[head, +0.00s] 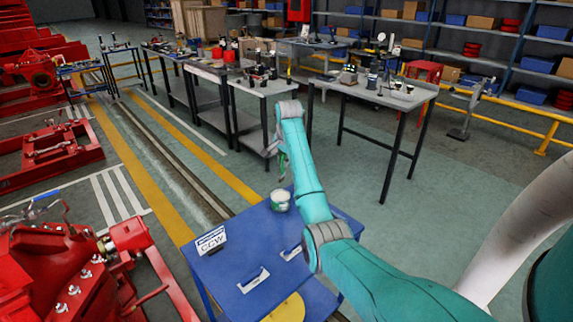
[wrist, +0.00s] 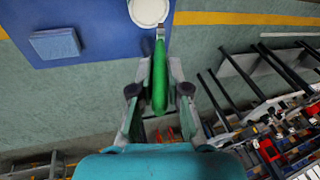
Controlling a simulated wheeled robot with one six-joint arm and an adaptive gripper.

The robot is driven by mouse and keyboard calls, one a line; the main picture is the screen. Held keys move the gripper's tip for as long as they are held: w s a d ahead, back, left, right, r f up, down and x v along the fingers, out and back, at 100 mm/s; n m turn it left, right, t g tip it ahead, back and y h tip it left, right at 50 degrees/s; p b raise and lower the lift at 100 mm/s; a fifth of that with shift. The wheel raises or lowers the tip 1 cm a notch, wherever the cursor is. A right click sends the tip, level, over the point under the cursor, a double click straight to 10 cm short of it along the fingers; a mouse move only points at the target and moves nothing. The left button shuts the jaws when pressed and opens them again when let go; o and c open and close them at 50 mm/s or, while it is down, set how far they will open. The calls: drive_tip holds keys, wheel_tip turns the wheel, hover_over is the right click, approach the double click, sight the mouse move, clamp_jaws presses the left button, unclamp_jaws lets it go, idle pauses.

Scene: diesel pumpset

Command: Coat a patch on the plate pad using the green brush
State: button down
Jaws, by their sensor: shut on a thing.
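The green brush (wrist: 159,90) is held between the fingers of my gripper (wrist: 160,72) in the wrist view. Its metal end points to the white round pot (wrist: 148,10) on the blue table. The bristles are not clearly visible, and I cannot tell whether they touch the pot. A light blue square pad (wrist: 55,45), possibly the plate pad, lies on the table in the wrist view. My arm seems to hide it in the head view.
The blue table (head: 220,272) also bears a CCW sign (head: 211,241), small white-labelled pieces (head: 253,280) and a yellow disc (head: 288,308). Red pump machinery (head: 60,270) stands close on the left. Workbenches (head: 385,92) stand behind; open floor lies between.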

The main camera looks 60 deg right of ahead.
drive_tip(key=shift+a, duration=0.2)
drive_tip(key=shift+a+f, duration=0.15)
drive_tip(key=shift+f, duration=3.35)
drive_tip(key=shift+r, duration=3.55)
drive_tip(key=shift+w, duration=0.15)
